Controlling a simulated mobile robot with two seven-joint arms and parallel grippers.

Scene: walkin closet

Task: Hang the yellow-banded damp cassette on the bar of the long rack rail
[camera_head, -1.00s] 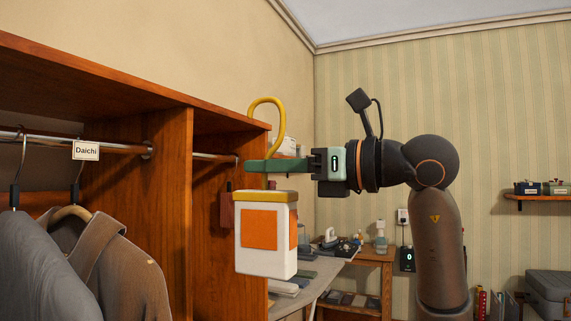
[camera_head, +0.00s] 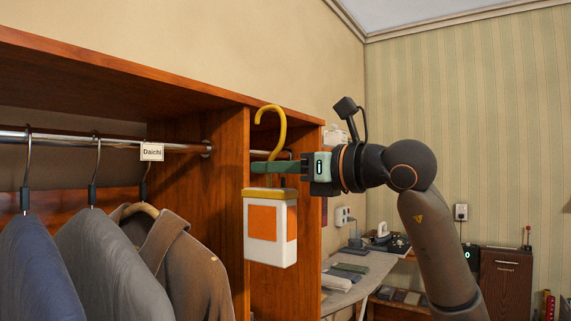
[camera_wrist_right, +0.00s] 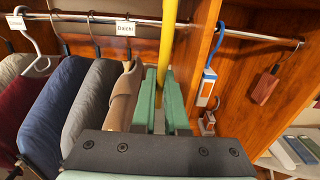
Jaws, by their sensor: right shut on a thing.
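The yellow-banded cassette (camera_head: 270,229) is a white box with orange patches, a yellow lid band and a yellow hook (camera_head: 272,125) above it. It hangs upright from my right gripper (camera_head: 272,167), whose green fingers are shut on the hook's stem. In the right wrist view the yellow stem (camera_wrist_right: 167,45) stands between the fingers (camera_wrist_right: 160,88); the box is hidden there. The long rack rail (camera_head: 75,139) is a metal bar at the left, ending in a flange on a wooden divider. The cassette appears in front of the closet, right of that flange. My left gripper is not in view.
Several jackets (camera_head: 95,265) hang on the long rail, with a "Daichi" tag (camera_head: 152,152) near its end. Beyond the divider (camera_head: 175,200), the right wrist view shows a blue-hooked cassette (camera_wrist_right: 207,88) and a red-brown tag (camera_wrist_right: 265,87). An ironing board (camera_head: 365,270) stands right.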

